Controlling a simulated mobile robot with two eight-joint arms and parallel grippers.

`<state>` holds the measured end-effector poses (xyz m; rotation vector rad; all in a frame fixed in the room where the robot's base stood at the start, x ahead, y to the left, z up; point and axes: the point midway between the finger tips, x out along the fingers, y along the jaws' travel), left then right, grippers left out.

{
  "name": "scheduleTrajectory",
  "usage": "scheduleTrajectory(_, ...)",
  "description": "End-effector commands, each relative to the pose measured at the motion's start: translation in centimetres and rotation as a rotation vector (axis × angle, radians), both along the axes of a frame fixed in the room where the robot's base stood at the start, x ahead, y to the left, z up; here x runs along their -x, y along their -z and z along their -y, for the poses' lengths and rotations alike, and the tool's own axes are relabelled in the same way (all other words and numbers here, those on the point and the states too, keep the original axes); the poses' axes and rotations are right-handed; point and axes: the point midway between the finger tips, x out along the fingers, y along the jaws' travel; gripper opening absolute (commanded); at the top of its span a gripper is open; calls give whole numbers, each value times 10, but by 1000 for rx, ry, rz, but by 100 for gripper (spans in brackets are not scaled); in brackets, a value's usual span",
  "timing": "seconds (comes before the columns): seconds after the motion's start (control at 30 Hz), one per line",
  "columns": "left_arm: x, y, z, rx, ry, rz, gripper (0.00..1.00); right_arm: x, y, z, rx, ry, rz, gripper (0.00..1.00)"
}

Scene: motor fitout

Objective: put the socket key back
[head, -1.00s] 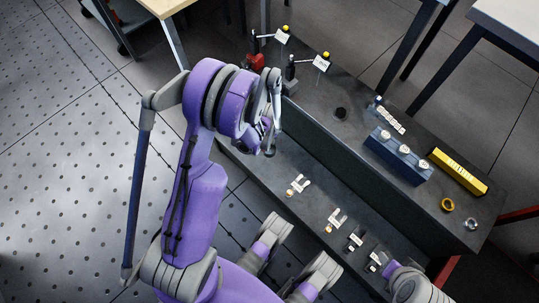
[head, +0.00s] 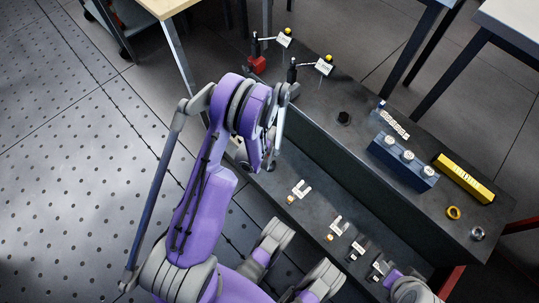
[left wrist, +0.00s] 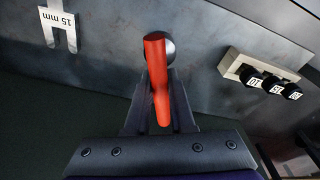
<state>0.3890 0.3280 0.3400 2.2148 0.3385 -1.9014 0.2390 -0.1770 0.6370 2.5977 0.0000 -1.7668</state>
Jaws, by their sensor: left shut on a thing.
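My left gripper (left wrist: 158,100) is shut on a red handle (left wrist: 155,75), which I take to be the socket key, in the left wrist view. The handle stands out between the two dark fingers. A round grey metal piece (left wrist: 168,49) shows partly behind its upper end; I cannot tell whether they touch. In the head view my left gripper (head: 269,160) is over the left end of the bench's lower shelf (head: 318,205), and the key cannot be made out there. My right gripper is not in view.
In the left wrist view a fork marked 15 mm (left wrist: 62,26) lies upper left, and a pale rack (left wrist: 236,66) with black labelled pieces is at right. In the head view a blue block (head: 402,163) and a yellow bar (head: 463,178) sit on the upper shelf.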

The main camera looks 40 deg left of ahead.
Motion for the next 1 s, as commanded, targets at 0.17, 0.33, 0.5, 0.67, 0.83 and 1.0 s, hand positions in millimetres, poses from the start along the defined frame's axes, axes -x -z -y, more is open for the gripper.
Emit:
scheduleTrajectory(0.17,0,3,0,0,0,0,34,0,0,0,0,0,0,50)
scheduleTrajectory(0.33,0,2,0,0,0,0,52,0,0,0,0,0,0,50)
scheduleTrajectory(0.5,0,2,0,0,0,0,52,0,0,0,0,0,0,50)
scheduleTrajectory(0.67,1,-5,0,0,0,0,52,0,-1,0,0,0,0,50)
scheduleTrajectory(0.83,5,-34,1,0,-1,0,52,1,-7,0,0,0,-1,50)
scheduleTrajectory(1.0,11,-73,3,0,-1,0,52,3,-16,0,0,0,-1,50)
